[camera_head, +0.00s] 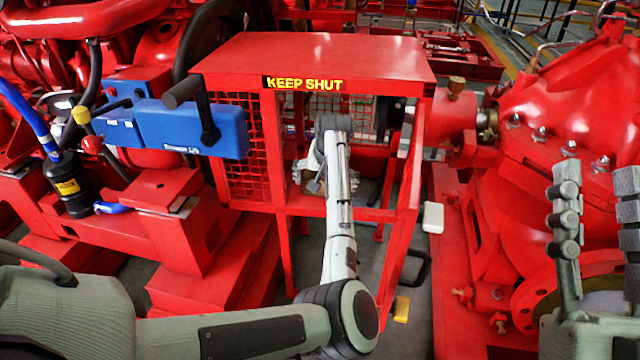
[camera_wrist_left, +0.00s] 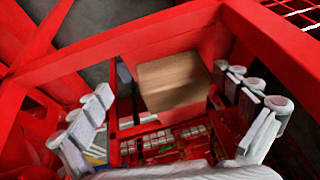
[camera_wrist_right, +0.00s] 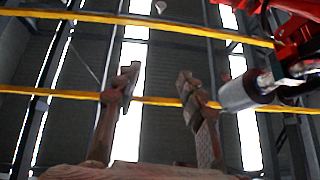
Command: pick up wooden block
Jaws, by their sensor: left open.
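The wooden block (camera_wrist_left: 172,82) shows in the left wrist view as a flat brown piece inside a red frame. My left gripper (camera_wrist_left: 164,80) is open, with its fingers apart on either side of the block in that view; I see no contact. In the head view my left gripper (camera_head: 312,172) reaches into the red cage (camera_head: 340,60), and I cannot clearly make out the block there. My right gripper (camera_head: 596,180) is open and empty at the right edge, far from the block; its spread fingers also show in the right wrist view (camera_wrist_right: 158,82).
Red cage bars and mesh (camera_head: 245,150) surround my left gripper closely. A blue box (camera_head: 190,128) with a black handle is at left. A white piece (camera_head: 433,217) sits by the right post, and a yellow piece (camera_head: 401,309) lies low. Red pump casing (camera_head: 570,100) fills the right.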

